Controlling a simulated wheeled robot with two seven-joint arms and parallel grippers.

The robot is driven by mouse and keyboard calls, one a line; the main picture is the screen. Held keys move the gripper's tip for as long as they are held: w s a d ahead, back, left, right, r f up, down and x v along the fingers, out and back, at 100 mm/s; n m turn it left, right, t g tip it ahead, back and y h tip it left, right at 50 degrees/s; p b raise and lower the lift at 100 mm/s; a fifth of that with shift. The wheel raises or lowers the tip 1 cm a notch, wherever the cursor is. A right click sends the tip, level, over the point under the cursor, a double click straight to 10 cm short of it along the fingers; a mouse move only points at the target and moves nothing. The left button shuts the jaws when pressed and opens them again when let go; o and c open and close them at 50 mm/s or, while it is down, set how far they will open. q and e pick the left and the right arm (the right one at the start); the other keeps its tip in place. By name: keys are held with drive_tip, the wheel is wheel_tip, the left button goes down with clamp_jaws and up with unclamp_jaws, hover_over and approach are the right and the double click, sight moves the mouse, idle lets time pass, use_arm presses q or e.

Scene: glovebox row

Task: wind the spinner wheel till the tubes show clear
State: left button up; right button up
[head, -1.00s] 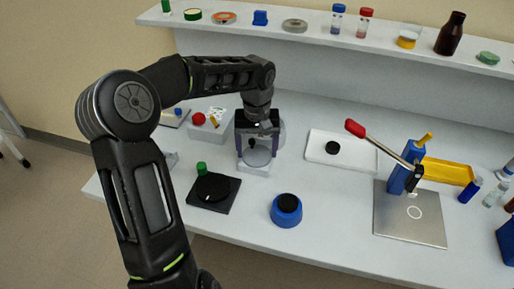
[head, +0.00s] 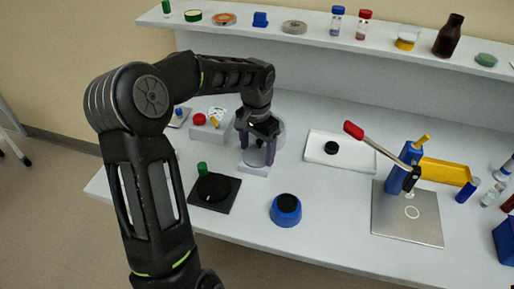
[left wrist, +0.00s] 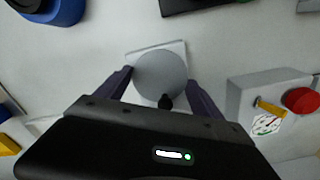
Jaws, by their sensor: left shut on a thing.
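The spinner wheel (head: 254,157) looks like a pale grey round disc on a square light base (head: 254,170), on the bench left of centre. In the left wrist view the disc (left wrist: 160,72) lies between the two purple fingers of my left gripper (left wrist: 161,88). A small black knob (left wrist: 165,102) shows at the disc's edge. My left gripper (head: 257,150) points down and is shut on the wheel, one finger on each side. I cannot make out tubes in the wheel or their state. My right gripper is not in view.
A grey box with a red button (head: 199,119) and dial stands left of the wheel. A black plate with a round knob (head: 213,187) and a blue round pot (head: 286,211) are in front. A red-handled lever (head: 354,131) stands right. A shelf (head: 300,35) holds bottles behind.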

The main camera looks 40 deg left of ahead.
sight(257, 155)
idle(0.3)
use_arm(q)
drive_tip(key=o, duration=1.4)
drive_tip(key=shift+c, duration=0.2)
wheel_tip(257, 155, up, 8)
drive_tip(key=shift+f+b, duration=0.1)
drive_tip(key=shift+b, duration=0.2)
drive_tip(key=shift+f, duration=0.1)
